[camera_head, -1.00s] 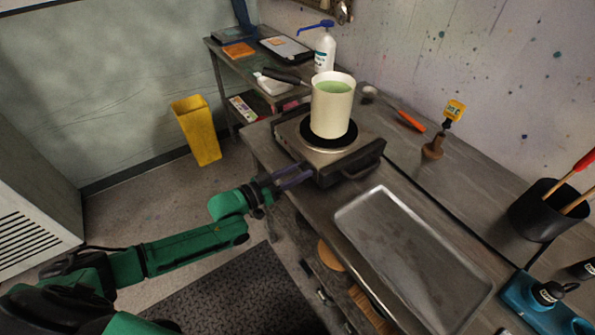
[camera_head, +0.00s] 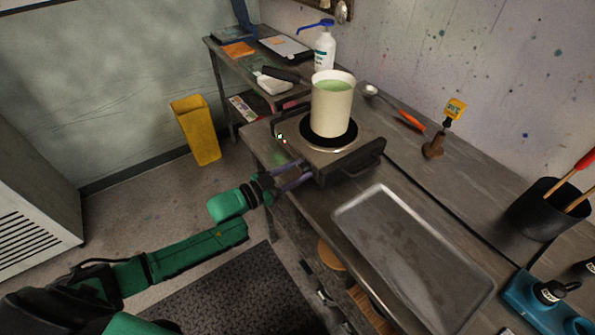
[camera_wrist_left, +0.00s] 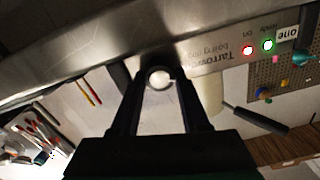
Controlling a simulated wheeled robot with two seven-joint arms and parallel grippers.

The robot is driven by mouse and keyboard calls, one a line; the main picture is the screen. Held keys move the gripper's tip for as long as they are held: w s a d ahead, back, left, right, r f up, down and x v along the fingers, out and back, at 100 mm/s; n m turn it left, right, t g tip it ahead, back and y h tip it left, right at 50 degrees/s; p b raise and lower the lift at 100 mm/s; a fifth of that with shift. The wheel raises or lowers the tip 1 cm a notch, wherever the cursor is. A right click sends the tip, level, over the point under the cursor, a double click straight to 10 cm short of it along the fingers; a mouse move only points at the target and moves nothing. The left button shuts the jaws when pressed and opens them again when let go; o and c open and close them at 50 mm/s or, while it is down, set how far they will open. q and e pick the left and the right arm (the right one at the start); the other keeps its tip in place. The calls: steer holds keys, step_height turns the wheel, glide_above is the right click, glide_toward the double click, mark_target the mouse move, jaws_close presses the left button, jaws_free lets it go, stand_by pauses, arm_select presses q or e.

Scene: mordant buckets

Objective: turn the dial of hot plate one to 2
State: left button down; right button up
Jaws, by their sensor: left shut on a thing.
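Hot plate one (camera_head: 352,158) stands on the metal bench, with a cream bucket (camera_head: 331,108) of green liquid upright on its dark round plate. My left gripper (camera_head: 303,174) is at the hot plate's front face. In the left wrist view its fingers (camera_wrist_left: 160,82) are shut around the round dial (camera_wrist_left: 160,77), whose marks I cannot read. On the front panel, beside the label "one" (camera_wrist_left: 287,33), a red "on" light (camera_wrist_left: 248,50) and a green "ready" light (camera_wrist_left: 268,45) are lit. My right gripper is not in view.
A metal tray (camera_head: 347,214) lies just right of the hot plate. An orange tool (camera_head: 411,119) and a brown stand with a yellow tag (camera_head: 455,108) are toward the wall. A yellow bin (camera_head: 196,130) stands on the floor.

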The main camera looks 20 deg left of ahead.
arm_select(q)
steer(key=m+b, duration=0.1)
steer(key=m, duration=0.3)
steer(key=shift+f+m, duration=0.1)
steer(key=shift+m, duration=0.3)
steer(key=m+b, duration=0.2)
steer(key=m, duration=0.2)
steer(key=shift+s+d+m, duration=0.1)
steer(key=shift+m, duration=0.2)
steer(key=shift+c, duration=2)
jaws_free()
